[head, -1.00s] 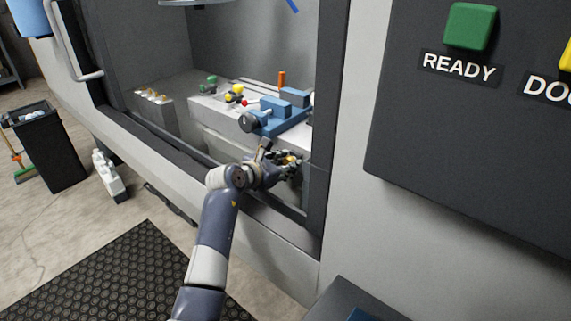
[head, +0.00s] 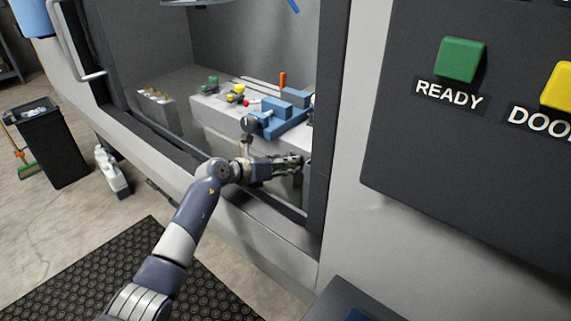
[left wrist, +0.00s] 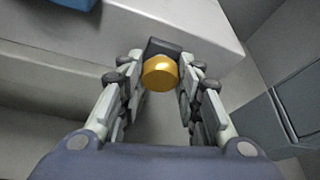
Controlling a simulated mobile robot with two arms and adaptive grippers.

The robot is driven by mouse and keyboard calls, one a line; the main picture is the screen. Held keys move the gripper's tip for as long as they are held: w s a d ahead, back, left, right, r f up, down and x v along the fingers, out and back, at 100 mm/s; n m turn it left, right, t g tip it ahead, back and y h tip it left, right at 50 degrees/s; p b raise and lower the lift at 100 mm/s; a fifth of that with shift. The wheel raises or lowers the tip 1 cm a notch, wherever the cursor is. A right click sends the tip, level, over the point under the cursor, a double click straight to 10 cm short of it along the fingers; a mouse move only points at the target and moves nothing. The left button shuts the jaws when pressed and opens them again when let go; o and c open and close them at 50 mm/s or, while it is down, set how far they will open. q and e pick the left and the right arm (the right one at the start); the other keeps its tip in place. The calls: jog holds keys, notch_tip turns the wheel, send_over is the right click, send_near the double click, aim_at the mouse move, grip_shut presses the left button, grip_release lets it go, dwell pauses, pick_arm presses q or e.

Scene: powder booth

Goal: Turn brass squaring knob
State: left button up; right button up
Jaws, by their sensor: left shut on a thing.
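The brass squaring knob (left wrist: 160,72) is a round golden knob in the left wrist view. It sits on a dark mount at the edge of a pale block. My left gripper (left wrist: 162,82) has a finger on each side of the knob and is shut on it. In the head view my left gripper (head: 297,161) reaches into the booth opening, near its right side post. The gripper hides the knob there. My right gripper is not in view.
A blue vise-like fixture (head: 283,118) stands on the grey table (head: 217,106) just behind my gripper. Yellow, green and red parts sit to its left. The booth sill (head: 262,207) runs below my arm. A panel with a green READY button (head: 460,60) is at the right.

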pick_arm(q)
jog(key=shift+n, duration=0.3)
dwell(0.4)
jog(key=o, duration=1.1)
jog(key=shift+c, duration=0.2)
jog(key=shift+a, duration=0.1)
jog(key=v, duration=1.2)
jog(key=shift+w+f, duration=0.1)
